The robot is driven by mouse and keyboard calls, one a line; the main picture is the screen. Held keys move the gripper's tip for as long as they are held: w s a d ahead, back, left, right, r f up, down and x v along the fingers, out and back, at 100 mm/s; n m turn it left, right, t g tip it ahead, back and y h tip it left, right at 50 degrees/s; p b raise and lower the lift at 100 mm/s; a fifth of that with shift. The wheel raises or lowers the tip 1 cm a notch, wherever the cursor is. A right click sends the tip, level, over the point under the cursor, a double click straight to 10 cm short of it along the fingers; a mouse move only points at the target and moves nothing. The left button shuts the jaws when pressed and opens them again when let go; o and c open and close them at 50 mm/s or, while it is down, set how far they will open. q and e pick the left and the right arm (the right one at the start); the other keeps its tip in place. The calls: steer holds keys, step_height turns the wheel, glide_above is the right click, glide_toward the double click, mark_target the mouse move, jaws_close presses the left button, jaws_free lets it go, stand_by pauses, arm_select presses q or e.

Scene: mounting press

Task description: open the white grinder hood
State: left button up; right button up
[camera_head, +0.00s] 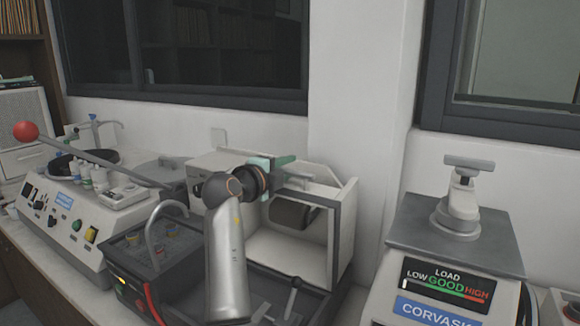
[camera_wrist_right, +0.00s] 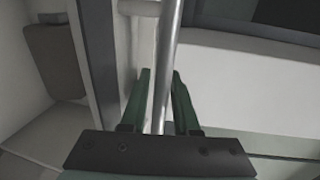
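The white grinder (camera_head: 345,232) stands in the middle of the head view, a box with a dark edge. Its front is open to a pale interior with a dark rounded part inside. I cannot clearly separate its hood from the body. My right gripper (camera_head: 284,162) is at the top of the grinder, partly hidden by my own wrist. In the right wrist view a metal bar (camera_wrist_right: 168,60) runs between its green fingers (camera_wrist_right: 160,92). Narrow gaps show beside the bar, so the fingers look open around it. My left gripper is out of view.
A dark device with a curved spout (camera_head: 135,262) stands in front left. A white cutting machine (camera_head: 75,230) with a red-ball lever (camera_head: 26,131) is at left. A press with a load gauge (camera_head: 450,260) stands at right. The wall is close behind.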

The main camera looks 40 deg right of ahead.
jaws_close()
stand_by(1.5)
